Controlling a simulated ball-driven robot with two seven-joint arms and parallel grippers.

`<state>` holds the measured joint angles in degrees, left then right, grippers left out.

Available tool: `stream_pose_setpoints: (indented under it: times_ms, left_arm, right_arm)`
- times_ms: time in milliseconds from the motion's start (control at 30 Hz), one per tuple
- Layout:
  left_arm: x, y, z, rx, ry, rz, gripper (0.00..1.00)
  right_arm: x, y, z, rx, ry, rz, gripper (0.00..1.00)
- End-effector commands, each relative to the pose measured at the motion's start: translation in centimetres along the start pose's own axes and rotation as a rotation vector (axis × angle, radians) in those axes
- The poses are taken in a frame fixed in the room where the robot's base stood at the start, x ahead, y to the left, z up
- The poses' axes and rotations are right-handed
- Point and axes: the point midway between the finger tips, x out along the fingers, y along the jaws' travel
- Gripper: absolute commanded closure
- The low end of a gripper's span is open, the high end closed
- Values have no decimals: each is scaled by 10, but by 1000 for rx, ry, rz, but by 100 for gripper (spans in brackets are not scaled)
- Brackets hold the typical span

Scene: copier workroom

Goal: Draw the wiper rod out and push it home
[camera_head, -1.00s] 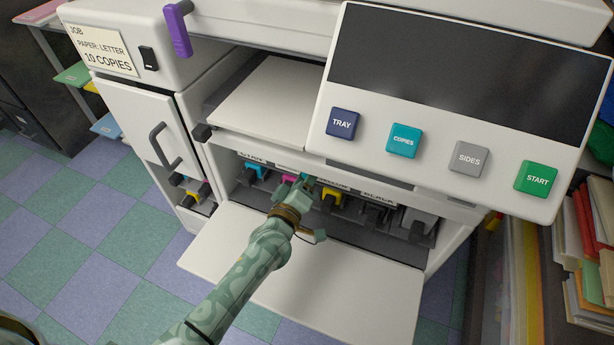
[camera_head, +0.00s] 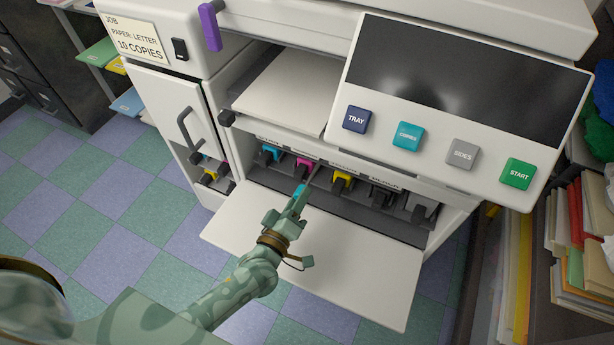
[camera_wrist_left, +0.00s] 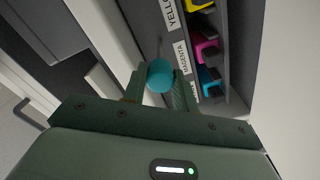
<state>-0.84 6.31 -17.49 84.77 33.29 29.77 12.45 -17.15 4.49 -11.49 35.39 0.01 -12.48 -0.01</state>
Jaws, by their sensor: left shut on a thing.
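The wiper rod's teal handle (camera_head: 298,190) is between the fingers of my left gripper (camera_head: 300,193), in front of the copier's open lower bay. A thin grey length of rod (camera_head: 313,173) shows between the handle and the bay, between the magenta cartridge (camera_head: 304,166) and the yellow cartridge (camera_head: 342,181). In the left wrist view the round teal handle end (camera_wrist_left: 161,75) sits between the two fingers, which are shut on it. The rod's far end is hidden. My right gripper is not in view.
The lowered white door (camera_head: 350,265) lies below my gripper. The control panel (camera_head: 450,110) overhangs the bay at right. Cyan (camera_head: 270,153) and black (camera_head: 381,195) cartridges stand in the same row. A cabinet door with a handle (camera_head: 187,130) is at left.

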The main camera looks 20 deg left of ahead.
Motion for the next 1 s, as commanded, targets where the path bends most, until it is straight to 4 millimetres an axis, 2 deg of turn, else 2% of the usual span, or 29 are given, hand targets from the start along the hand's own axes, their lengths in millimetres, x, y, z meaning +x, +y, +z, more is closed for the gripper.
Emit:
stream_pose_setpoints:
  times_ms: [100,200,600,633,700,1000]
  left_arm:
    - [-16,2,-2,1,1,1,100]
    - [-24,1,-1,0,1,1,100]
    - [-28,-1,0,0,1,0,100]
    - [-28,-1,0,0,1,0,66]
    - [-27,-1,0,0,1,0,50]
    - [-27,0,0,0,1,0,50]
  right_arm:
    - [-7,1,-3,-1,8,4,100]
    - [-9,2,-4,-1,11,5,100]
    - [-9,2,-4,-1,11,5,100]
    - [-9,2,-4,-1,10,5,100]
    - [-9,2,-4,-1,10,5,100]
    - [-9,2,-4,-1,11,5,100]
